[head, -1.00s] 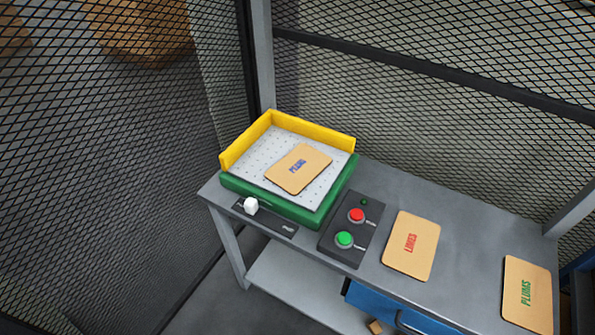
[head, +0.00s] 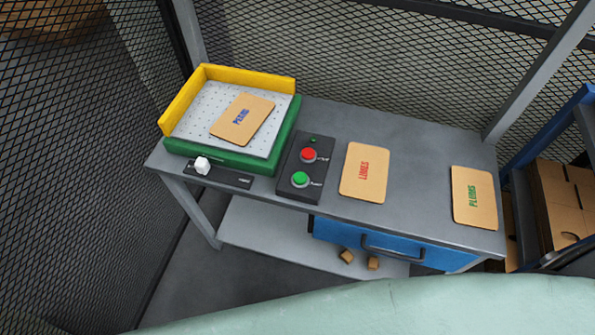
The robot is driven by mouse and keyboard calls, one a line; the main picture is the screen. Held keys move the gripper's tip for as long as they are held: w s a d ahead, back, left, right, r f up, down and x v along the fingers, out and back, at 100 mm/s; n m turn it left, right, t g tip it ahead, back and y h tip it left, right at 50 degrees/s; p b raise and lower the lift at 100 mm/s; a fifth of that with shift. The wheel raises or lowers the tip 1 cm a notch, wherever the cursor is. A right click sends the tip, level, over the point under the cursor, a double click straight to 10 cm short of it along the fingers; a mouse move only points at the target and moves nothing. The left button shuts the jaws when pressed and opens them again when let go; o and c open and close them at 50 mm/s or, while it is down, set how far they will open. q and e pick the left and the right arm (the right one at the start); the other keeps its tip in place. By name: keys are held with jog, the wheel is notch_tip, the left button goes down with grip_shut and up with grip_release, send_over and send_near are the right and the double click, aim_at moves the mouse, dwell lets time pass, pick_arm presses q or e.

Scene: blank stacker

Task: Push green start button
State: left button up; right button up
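The green start button (head: 300,179) sits on a dark control panel (head: 289,191) on the grey bench. A red button (head: 308,155) is above it on the same panel, and a small dark green lamp (head: 313,140) is near the panel's top. To the left stands the stacker tray with a green base (head: 225,157), a perforated plate and yellow walls (head: 245,79). A card with blue lettering (head: 243,119) lies on the plate. A slider with a white knob (head: 202,165) is in front of the tray. Neither gripper shows in the head view.
Cards marked in red (head: 364,173) and green (head: 474,196) lie on the bench (head: 420,150) to the right. A blue drawer (head: 330,231) hangs below, with small brown blocks under it. Mesh fencing stands behind and left. A rack with cardboard (head: 565,195) is at the right.

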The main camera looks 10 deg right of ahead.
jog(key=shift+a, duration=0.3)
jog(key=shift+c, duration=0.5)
